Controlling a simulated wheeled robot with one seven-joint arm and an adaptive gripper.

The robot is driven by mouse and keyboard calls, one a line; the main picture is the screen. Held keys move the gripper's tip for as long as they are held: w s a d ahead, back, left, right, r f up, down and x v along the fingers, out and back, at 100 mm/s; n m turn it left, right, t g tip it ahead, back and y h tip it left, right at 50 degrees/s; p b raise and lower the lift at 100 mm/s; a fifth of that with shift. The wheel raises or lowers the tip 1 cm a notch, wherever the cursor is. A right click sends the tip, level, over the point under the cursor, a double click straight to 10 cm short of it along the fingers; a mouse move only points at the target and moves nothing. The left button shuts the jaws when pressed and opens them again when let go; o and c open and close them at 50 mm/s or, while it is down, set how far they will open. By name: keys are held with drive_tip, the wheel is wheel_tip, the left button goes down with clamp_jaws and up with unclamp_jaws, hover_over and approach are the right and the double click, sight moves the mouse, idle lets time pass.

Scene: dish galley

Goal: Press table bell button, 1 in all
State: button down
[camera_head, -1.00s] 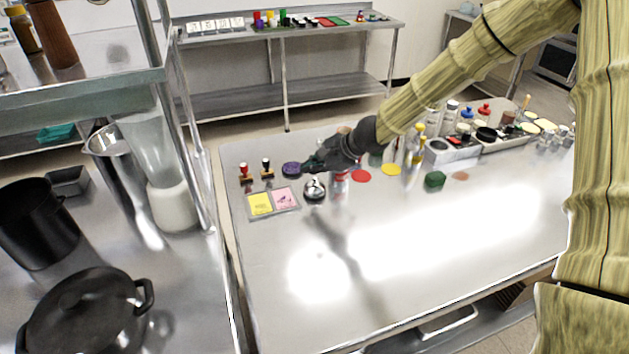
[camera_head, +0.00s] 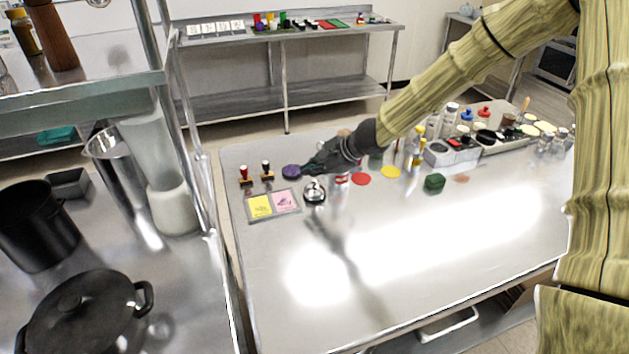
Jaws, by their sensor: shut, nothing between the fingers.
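The table bell (camera_head: 314,191) is a silver dome with a dark base on the steel table (camera_head: 290,240), right of the tray with the yellow and pink pads. My gripper (camera_head: 306,171) is dark, reaches in from the right and is shut and empty. In the picture its fingertips show just above the bell's top, beside a purple round pad (camera_head: 291,171). I cannot tell whether the fingertips touch the bell's button, which is not clearly visible.
A tray with yellow and pink pads (camera_head: 272,217) lies left of the bell. Two stamps (camera_head: 245,177) stand behind it. The table's front is clear.

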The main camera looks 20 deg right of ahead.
sight(313, 183)
drive_tip(key=shift+f+b, duration=0.95)
drive_tip(key=shift+b, duration=0.35)
idle(1.1)
drive_tip(key=shift+r, duration=0.2)
drive_tip(key=shift+r+p, duration=0.75)
wheel_tip(313, 183, up, 5)
drive_tip(key=p, duration=0.4)
idle(0.4)
drive_tip(key=shift+f, duration=0.1)
idle(0.7)
